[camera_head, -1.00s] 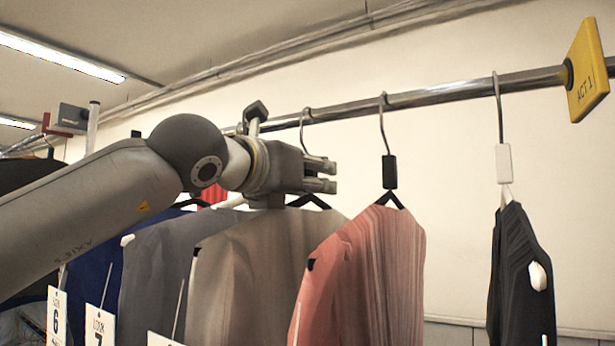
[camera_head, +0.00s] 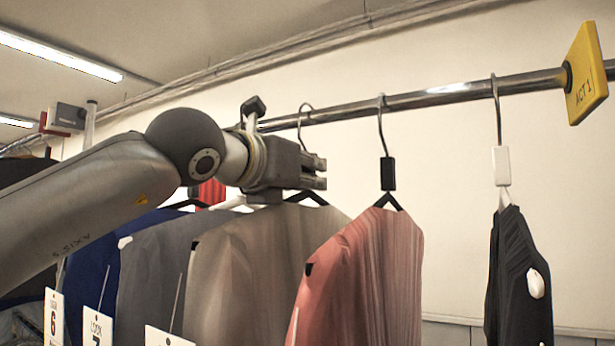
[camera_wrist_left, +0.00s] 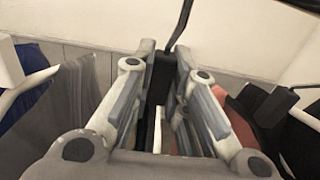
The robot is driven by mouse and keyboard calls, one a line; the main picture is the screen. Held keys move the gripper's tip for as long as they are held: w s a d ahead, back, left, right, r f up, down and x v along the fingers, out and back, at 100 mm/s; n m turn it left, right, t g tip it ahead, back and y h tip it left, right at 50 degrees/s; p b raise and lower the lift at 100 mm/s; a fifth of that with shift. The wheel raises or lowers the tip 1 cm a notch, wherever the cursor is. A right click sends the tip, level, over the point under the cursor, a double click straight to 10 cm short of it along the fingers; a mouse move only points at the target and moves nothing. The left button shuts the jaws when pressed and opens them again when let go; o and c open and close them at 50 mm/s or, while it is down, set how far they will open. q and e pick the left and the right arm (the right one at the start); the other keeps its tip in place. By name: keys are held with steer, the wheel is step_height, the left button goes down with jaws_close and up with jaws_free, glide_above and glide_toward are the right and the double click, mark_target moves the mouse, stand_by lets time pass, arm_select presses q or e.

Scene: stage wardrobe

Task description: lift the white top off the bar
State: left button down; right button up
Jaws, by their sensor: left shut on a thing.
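A pale beige-white top (camera_head: 250,275) hangs under my left gripper (camera_head: 316,172), between a grey garment and a pink one. It is the palest garment in view. My left gripper is shut on the dark block of its hanger, below the hook. In the left wrist view that block (camera_wrist_left: 160,78) sits between the two fingers. The thin hook (camera_head: 301,125) rises above the gripper, and its curve stands slightly above the metal bar (camera_head: 440,95). I cannot tell whether the hook still touches the bar. My right gripper is not in view.
A pink jacket (camera_head: 375,270) hangs close on the right, with a black hanger block (camera_head: 388,173). A dark garment (camera_head: 520,280) hangs farther right, after a gap. Grey (camera_head: 150,270) and blue (camera_head: 95,265) garments crowd the left. A yellow sign (camera_head: 586,72) is at the bar's right.

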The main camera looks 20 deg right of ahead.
arm_select(q)
steer(key=shift+r+p, duration=0.65)
steer(key=shift+r, duration=0.7)
steer(key=shift+s, duration=0.1)
steer(key=shift+s+a+f+b, duration=0.2)
steer(key=shift+a+b, duration=0.15)
steer(key=shift+b, duration=0.2)
steer(key=shift+b+v, duration=1.15)
steer(key=shift+v, duration=0.35)
steer(key=shift+b+v, duration=1.15)
steer(key=shift+v, duration=0.5)
steer(key=shift+s+a+r, duration=0.2)
steer(key=shift+s+a, duration=0.1)
